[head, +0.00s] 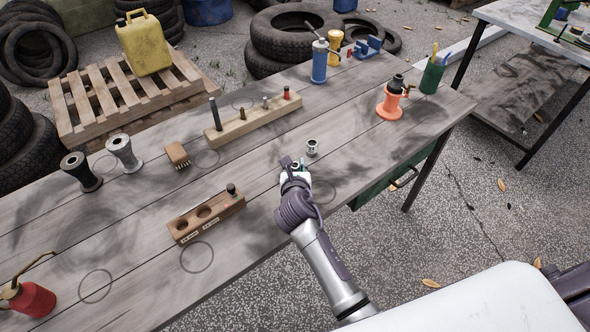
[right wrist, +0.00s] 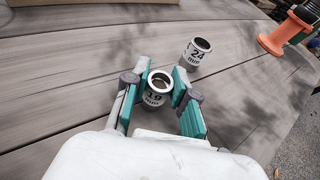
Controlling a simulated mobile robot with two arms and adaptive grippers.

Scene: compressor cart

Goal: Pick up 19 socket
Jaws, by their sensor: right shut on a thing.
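The 19 socket (right wrist: 157,90) is a small metal cylinder marked "19" in the right wrist view. It sits between the fingers of my right gripper (right wrist: 156,94), which is shut on it. In the head view my right gripper (head: 296,166) is at the table beside the 24 socket (head: 312,147), and the 19 socket is mostly hidden by the fingers. The 24 socket (right wrist: 195,52) stands upright on the table just beyond, to the right in the wrist view. I cannot tell whether the 19 socket still touches the table. My left gripper is not in view.
A wooden socket holder (head: 206,216) with labelled round recesses stands to the left, a dark piece at its right end. A long wooden block (head: 253,121) with upright bits lies behind. An orange spool-like part (head: 390,104) and green cup (head: 432,76) stand at the right.

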